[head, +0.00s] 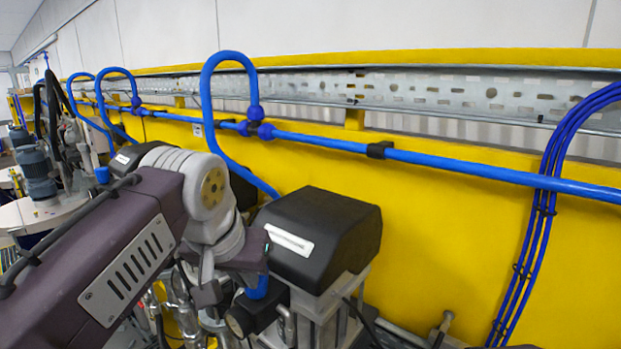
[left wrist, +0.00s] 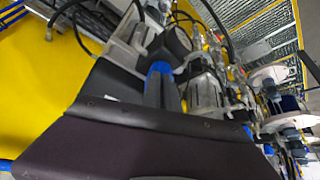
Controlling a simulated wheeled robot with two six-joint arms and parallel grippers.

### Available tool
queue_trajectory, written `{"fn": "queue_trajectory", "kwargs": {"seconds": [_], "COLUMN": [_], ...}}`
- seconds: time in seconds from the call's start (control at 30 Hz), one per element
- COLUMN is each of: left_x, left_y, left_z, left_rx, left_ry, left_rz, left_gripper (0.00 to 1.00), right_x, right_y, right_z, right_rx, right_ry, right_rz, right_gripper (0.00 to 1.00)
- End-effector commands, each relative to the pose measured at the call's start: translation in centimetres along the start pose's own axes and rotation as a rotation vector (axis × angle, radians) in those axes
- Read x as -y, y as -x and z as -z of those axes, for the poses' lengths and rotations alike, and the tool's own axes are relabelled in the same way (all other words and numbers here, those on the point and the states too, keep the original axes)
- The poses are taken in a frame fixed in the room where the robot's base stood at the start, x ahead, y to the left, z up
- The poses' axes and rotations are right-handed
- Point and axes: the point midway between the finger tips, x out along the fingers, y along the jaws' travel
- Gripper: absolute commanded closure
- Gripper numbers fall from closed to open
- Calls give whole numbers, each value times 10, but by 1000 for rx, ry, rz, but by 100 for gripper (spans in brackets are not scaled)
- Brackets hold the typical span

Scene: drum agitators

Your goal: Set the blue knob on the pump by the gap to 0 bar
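The pump with a black cover (head: 318,235) stands in front of the yellow wall. A blue knob (head: 257,288) shows on its left side, partly covered by my left gripper (head: 253,270). In the left wrist view the blue knob (left wrist: 158,72) appears just beyond the dark edge of my gripper, beside a black round part. The gripper is right at the knob, but its fingers are mostly hidden, so I cannot tell whether they touch it or are closed. The knob's setting cannot be read. My right gripper is in neither view.
A black round gauge-like part (head: 238,322) sits below the knob, among metal fittings. A second black-covered pump is partly hidden behind my left arm. A blue pipe (head: 460,165) and blue hoses (head: 533,235) run along the yellow wall (head: 440,235). Another blue knob (head: 102,174) shows farther left.

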Motion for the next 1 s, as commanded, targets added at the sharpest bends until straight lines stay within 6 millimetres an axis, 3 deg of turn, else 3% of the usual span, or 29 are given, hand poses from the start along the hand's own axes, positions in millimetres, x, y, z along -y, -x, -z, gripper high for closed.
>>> {"fn": "queue_trajectory", "kwargs": {"seconds": [0.43, 0.6, 1.0], "left_x": [-1, -1, -1], "left_y": [5, 28, 56], "left_z": [-6, 6, 22], "left_rx": [3, 2, 3], "left_ry": [0, 0, 0], "left_rz": [-1, -1, 0], "left_gripper": [100, 100, 100], "right_x": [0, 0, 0], "right_y": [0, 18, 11], "right_z": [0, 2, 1], "right_rx": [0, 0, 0], "right_ry": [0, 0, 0], "right_rz": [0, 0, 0], "right_gripper": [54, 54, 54]}}
